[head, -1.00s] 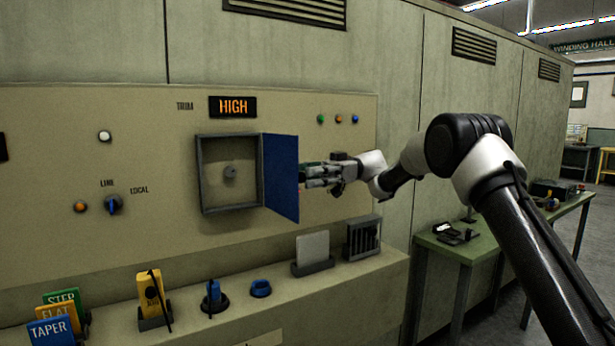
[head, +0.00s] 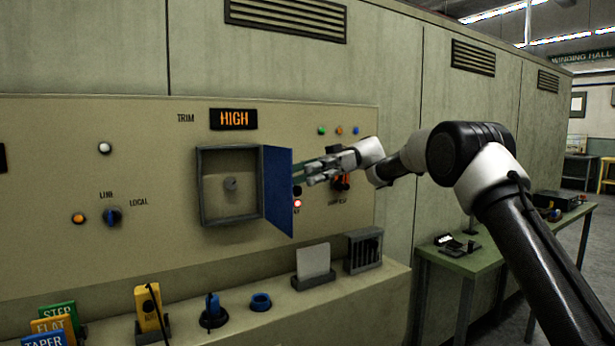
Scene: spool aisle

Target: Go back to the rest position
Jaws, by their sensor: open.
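My gripper (head: 312,171) is at the right part of the control panel (head: 60,240), just right of the blue door (head: 278,190) in the picture. Its fingers are apart and hold nothing that I can see. The blue door stands open, swung out to the right of a grey-framed recess (head: 199,205) with a small round knob (head: 231,183) inside. Whether a fingertip touches the door's edge, I cannot tell. Part of the panel behind my gripper is hidden.
A ledge below the panel carries a yellow handset (head: 148,308), blue knobs (head: 261,301), a white card (head: 313,260) and a slotted grey box (head: 363,250). A green table (head: 470,262) stands at the right. A display (head: 233,119) reads HIGH.

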